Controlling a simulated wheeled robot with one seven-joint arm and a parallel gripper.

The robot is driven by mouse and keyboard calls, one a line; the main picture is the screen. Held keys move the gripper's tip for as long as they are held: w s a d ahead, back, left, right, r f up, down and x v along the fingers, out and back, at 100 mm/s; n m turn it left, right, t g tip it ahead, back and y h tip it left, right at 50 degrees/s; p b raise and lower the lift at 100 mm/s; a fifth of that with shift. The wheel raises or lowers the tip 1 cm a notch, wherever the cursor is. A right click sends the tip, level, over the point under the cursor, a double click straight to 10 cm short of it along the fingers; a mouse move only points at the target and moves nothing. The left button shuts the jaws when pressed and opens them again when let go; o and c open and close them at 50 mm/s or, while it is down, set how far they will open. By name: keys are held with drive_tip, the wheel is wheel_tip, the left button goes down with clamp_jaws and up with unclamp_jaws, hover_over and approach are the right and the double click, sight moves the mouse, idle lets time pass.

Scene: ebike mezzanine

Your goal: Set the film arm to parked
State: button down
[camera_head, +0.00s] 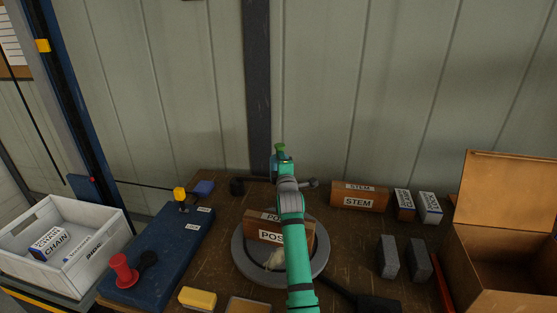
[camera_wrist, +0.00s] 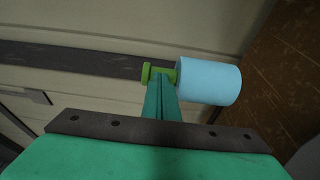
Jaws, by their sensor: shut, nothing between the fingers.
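A light blue roll (camera_wrist: 208,80) with a green end piece (camera_wrist: 147,72) shows in the wrist view, and it looks like part of the film arm. The green piece also shows in the head view (camera_head: 280,147), at the tip of my arm. My gripper (camera_head: 281,162) is shut and empty. In the wrist view its fingertips (camera_wrist: 162,82) overlap the green piece, close beside the roll; I cannot tell whether they touch it. My arm hides most of the film arm in the head view. A round grey turntable (camera_head: 249,263) carries a brown box (camera_head: 266,236) labelled POS, partly hidden.
A blue panel (camera_head: 165,250) with a red knob (camera_head: 123,268) and a yellow-topped lever (camera_head: 180,194) lies left. A white crate (camera_head: 100,232) stands beyond it. A STEM box (camera_head: 358,202), small boxes and grey blocks (camera_head: 388,256) stand right, before an open carton (camera_head: 500,245).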

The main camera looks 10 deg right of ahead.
drive_tip(key=shift+d+r, duration=0.2)
drive_tip(key=shift+d, duration=0.3)
drive_tip(key=shift+d+r, duration=0.2)
drive_tip(key=shift+d, duration=0.25)
drive_tip(key=shift+a, duration=0.1)
drive_tip(key=s+d, duration=0.1)
drive_tip(key=s, duration=1.1)
drive_tip(key=shift+s+d+f, duration=0.3)
drive_tip(key=shift+s+f, duration=0.1)
